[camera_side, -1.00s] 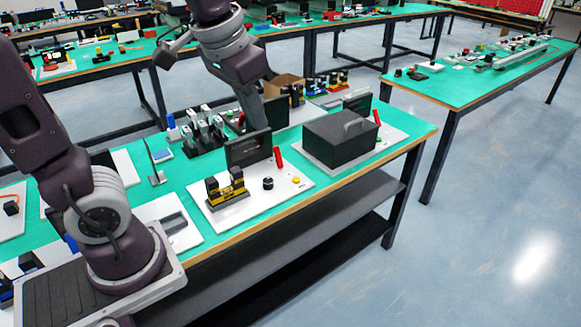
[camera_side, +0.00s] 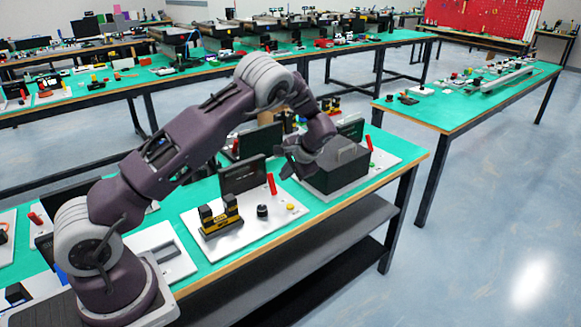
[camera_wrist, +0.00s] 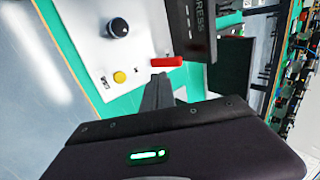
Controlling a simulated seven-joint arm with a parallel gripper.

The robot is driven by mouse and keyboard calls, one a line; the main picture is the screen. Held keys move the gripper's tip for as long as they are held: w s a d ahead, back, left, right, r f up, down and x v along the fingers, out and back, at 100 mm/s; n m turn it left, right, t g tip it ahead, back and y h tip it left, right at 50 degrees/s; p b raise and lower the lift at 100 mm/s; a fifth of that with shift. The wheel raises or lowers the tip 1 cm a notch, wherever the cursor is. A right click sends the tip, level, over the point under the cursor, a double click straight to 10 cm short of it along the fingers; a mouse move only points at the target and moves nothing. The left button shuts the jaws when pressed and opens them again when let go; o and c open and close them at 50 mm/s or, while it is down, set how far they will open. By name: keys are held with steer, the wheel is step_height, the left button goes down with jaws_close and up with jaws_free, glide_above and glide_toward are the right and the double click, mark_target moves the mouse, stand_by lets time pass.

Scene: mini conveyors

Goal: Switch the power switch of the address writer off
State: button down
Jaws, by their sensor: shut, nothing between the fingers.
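The address writer is a white board (camera_side: 220,232) with an upright black panel (camera_side: 241,175), a black knob (camera_side: 262,211), a yellow button (camera_side: 290,207) and a red lever switch (camera_side: 271,184). The lever stands up, tilted slightly, beside the panel. In the wrist view the red lever (camera_wrist: 167,61) lies just beyond my fingertips, and the panel (camera_wrist: 192,35) shows the letters "RESS". My gripper (camera_side: 287,170) is shut and empty, close to the right of the lever. The wrist view shows the fingers (camera_wrist: 161,82) together; I cannot tell whether they touch the lever.
A black box with a handle (camera_side: 337,168) stands on a neighbouring board, close behind my gripper, with another red lever (camera_side: 369,143) past it. A black and yellow device (camera_side: 220,218) stands at the board's left. Open floor lies at the right.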

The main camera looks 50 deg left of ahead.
mark_target(272, 179)
steer(key=a+f, duration=0.1)
steer(key=a, duration=0.1)
steer(key=a+f, duration=0.2)
steer(key=shift+a+f, duration=0.15)
steer(key=shift+a, duration=0.45)
